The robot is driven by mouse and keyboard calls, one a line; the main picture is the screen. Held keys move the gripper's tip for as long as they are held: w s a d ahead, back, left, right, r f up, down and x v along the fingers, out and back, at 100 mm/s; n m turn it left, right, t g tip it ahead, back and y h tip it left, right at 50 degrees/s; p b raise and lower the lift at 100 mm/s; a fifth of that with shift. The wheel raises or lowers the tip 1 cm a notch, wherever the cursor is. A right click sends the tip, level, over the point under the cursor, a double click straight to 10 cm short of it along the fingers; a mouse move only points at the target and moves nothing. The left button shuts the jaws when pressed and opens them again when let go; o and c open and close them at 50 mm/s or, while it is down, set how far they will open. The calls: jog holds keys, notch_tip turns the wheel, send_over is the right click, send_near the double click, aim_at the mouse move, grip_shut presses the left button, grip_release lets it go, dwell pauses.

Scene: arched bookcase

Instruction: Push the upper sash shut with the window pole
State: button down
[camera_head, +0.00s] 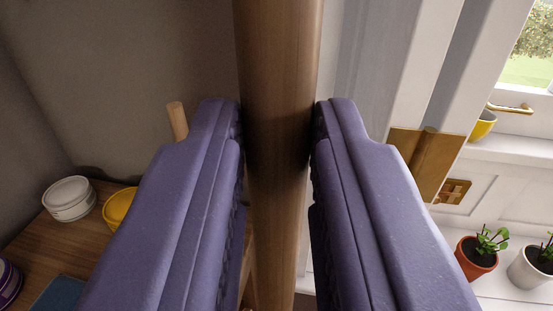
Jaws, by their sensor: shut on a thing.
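A thick brown wooden pole (282,60), which looks like the window pole, runs upright through the middle of the view. My gripper (278,125) is shut on it, with one purple padded finger on each side. Both ends of the pole are outside the view. Part of a white window (530,85) shows at the upper right, with a brass handle and greenery behind the glass. The upper sash cannot be made out.
A wooden surface (40,245) at the lower left holds a white tub (69,199) and a yellow bowl (120,209). A terracotta pot (477,258) and a white pot (532,268) with plants stand at the lower right.

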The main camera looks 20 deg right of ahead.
jog(key=shift+r, duration=0.55)
jog(key=a+b+v, duration=0.1)
jog(key=v, duration=0.5)
jog(key=shift+s+a+b, duration=0.15)
jog(key=shift+a+b, duration=0.15)
dwell(0.3)
